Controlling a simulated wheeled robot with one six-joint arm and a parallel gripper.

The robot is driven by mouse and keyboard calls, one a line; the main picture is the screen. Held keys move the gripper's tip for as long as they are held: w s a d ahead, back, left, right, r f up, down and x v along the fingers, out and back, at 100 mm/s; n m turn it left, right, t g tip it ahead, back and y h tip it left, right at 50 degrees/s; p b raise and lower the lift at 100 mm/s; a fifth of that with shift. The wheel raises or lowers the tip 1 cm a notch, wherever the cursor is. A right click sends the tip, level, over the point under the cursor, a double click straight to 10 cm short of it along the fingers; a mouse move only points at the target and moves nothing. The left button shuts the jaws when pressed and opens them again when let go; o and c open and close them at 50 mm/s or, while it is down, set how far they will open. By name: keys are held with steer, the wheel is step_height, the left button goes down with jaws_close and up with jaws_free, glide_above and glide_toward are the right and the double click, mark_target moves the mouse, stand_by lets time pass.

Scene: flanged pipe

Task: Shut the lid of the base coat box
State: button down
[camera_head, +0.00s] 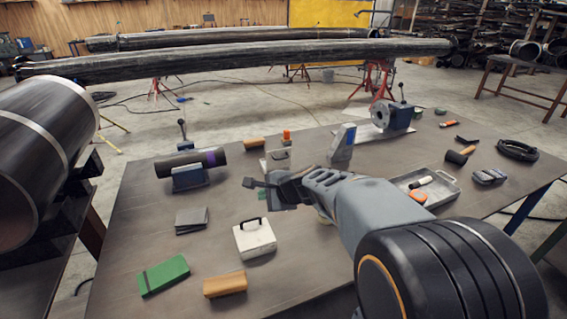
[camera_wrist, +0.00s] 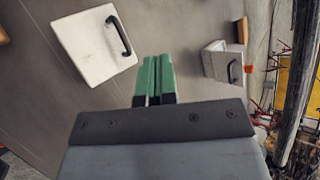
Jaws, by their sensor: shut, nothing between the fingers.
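Two light boxes with handles are in view, and I cannot read a label to tell which is the base coat box. A white box (camera_head: 254,240) with a black handle on top stands in front of my gripper; its lid looks flat and shut. It also shows in the wrist view (camera_wrist: 85,52). A second, grey-white box (camera_head: 278,160) stands behind my gripper and shows at right in the wrist view (camera_wrist: 216,66); its lid's state is unclear. My gripper (camera_head: 263,195) is shut and empty between the boxes, its green fingertips (camera_wrist: 154,72) together and apart from both.
A green box (camera_head: 164,275) and an orange-brown block (camera_head: 225,284) lie at the front. Grey plates (camera_head: 191,220) and a clamped pipe (camera_head: 190,165) are at left. A blue-grey upright device (camera_head: 342,142) and a tray (camera_head: 440,188) are at right. Bare table lies between.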

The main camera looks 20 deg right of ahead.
steer(key=w+d+f+m+t+h, duration=0.2)
steer(key=w+d+m, duration=0.3)
steer(key=d+m, duration=0.3)
steer(key=w+d+f+m+t+h, duration=0.1)
steer(key=w+d+f+m+h, duration=0.15)
steer(key=w+d+m, duration=0.5)
steer(key=w+a+f+m+p, duration=0.1)
steer(key=w+f+m+p, duration=0.1)
steer(key=w, duration=0.8)
steer(key=shift+f+p, duration=0.2)
steer(key=shift+p, duration=0.55)
steer(key=shift+a+h, duration=0.1)
steer(key=shift+h, duration=0.15)
steer(key=shift+r, duration=0.1)
steer(key=shift+w+r, duration=0.15)
steer(key=shift+w, duration=0.1)
